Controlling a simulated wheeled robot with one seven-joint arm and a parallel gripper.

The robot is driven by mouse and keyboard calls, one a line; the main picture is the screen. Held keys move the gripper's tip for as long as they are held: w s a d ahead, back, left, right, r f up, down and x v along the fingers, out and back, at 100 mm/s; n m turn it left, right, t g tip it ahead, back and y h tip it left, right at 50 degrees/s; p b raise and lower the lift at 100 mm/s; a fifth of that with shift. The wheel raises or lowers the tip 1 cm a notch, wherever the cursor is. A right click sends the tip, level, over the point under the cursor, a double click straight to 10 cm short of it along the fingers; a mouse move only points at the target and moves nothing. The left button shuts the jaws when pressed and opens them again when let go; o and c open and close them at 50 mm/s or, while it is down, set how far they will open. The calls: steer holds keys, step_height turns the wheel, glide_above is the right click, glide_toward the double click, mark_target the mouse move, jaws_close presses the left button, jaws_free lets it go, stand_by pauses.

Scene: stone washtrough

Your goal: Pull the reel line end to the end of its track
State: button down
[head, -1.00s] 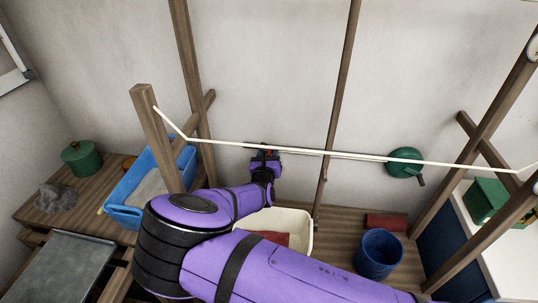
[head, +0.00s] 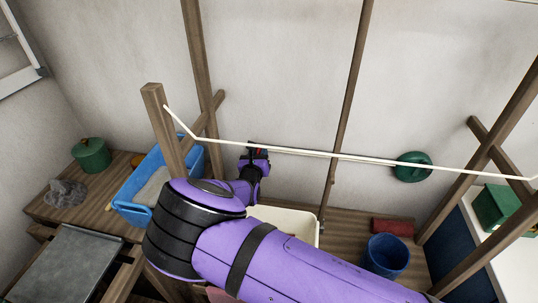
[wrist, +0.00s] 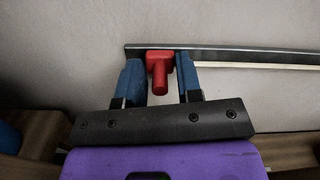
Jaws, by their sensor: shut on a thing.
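The reel line end is a red knob (wrist: 158,72) on a dark track (wrist: 235,53) fixed to the wall. It sits close to the track's left end in the wrist view. A pale line (wrist: 255,66) runs from near the knob's side to the right, along the track. My gripper (wrist: 160,82) is shut on the red knob, with one blue finger on each side of it. In the head view my gripper (head: 258,156) is at the left part of the track, and the green reel (head: 412,167) is on the wall to the right.
A cream cord (head: 270,149) crosses in front, strung from a wooden post (head: 161,125). Below are a blue basin (head: 135,213), a white tub (head: 300,222), a red block (head: 393,227) and a blue bucket (head: 386,255). A thin upright pole (head: 346,110) stands right of my gripper.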

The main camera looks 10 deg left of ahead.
steer(key=c, duration=1.1)
jaws_free()
steer(key=shift+a, duration=0.1)
steer(key=s, duration=1)
steer(key=shift+s+d, duration=0.35)
steer(key=shift+s, duration=0.05)
